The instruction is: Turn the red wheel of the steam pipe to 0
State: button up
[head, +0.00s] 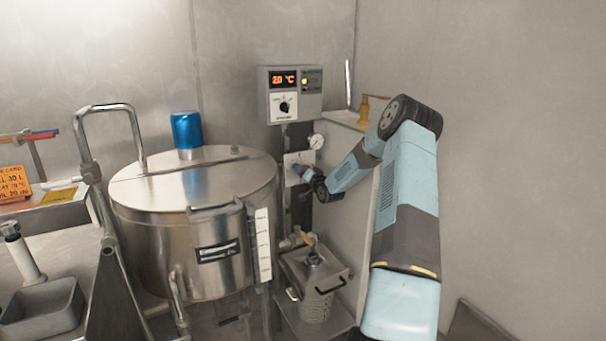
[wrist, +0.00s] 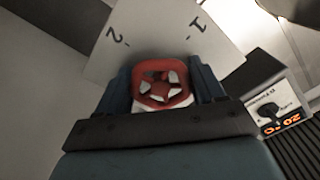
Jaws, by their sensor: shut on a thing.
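The red wheel (wrist: 162,84) sits between the two dark fingers of my gripper (wrist: 163,90) in the wrist view, and the gripper is shut on it. Behind the wheel is a white dial plate (wrist: 150,35) with the marks 1 and 2 showing; a 0 mark is not visible. In the head view my gripper (head: 304,171) is at the small white plate (head: 290,160) on the wall, right of the steel kettle. The wheel there is mostly covered by the gripper. I cannot tell which mark the wheel points to.
A control box (head: 290,95) with an orange display and a knob is on the wall above the plate.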

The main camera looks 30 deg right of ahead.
jog(key=shift+s+f, duration=0.15)
jog(key=shift+f, duration=0.2)
jog(key=o, duration=0.8)
jog(key=shift+o, duration=0.9)
jog(key=shift+r, duration=0.2)
jog(key=s, duration=1.3)
jog(key=shift+s+d, duration=0.25)
jog(key=shift+s, duration=0.05)
